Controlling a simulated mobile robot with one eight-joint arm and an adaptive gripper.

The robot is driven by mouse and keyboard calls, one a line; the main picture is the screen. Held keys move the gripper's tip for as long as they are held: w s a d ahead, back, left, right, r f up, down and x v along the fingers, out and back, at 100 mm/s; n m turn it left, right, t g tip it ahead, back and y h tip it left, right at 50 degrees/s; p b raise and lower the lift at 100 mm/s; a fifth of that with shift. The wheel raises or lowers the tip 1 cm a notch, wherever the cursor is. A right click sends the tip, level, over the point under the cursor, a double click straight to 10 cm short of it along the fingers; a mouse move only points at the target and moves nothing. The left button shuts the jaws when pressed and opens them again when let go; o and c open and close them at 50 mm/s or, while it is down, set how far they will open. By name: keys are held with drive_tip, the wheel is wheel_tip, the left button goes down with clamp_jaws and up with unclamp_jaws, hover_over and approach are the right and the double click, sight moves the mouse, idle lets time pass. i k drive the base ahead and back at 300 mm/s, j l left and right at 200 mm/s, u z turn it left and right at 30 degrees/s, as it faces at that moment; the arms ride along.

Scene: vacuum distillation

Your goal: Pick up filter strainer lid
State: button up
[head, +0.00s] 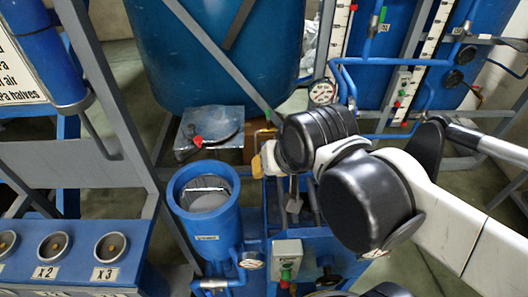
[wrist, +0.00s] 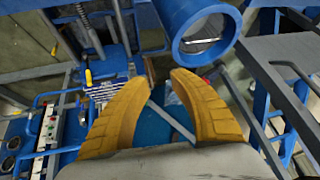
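A blue open-topped cylinder (head: 229,222) stands left of my gripper in the head view. Inside its rim is a grey round piece (head: 207,202) with a thin light bar across it; this may be the filter strainer lid, but I cannot tell for sure. In the wrist view the cylinder (wrist: 174,14) is at the top, with the bar (wrist: 201,41) inside. My gripper (wrist: 168,75) has two yellow fingers, apart at the tips, with nothing between them. In the head view its yellow fingers (head: 262,162) are small, to the right of the cylinder and apart from it.
A grey plate (head: 235,146) with a dark disc (head: 215,122) and a red knob (head: 197,141) is behind the cylinder. Blue tanks (head: 215,60) fill the back. Grey frame bars (head: 110,80) rise at left. A panel with round sockets (head: 110,247) is front left.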

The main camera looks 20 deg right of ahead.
sight(214, 123)
drive_tip(key=i+j+z, duration=0.1)
drive_tip(key=z, duration=0.3)
drive_tip(key=j+z, duration=0.3)
drive_tip(key=z, duration=0.15)
drive_tip(key=j+z, duration=0.2)
drive_tip(key=z, duration=0.2)
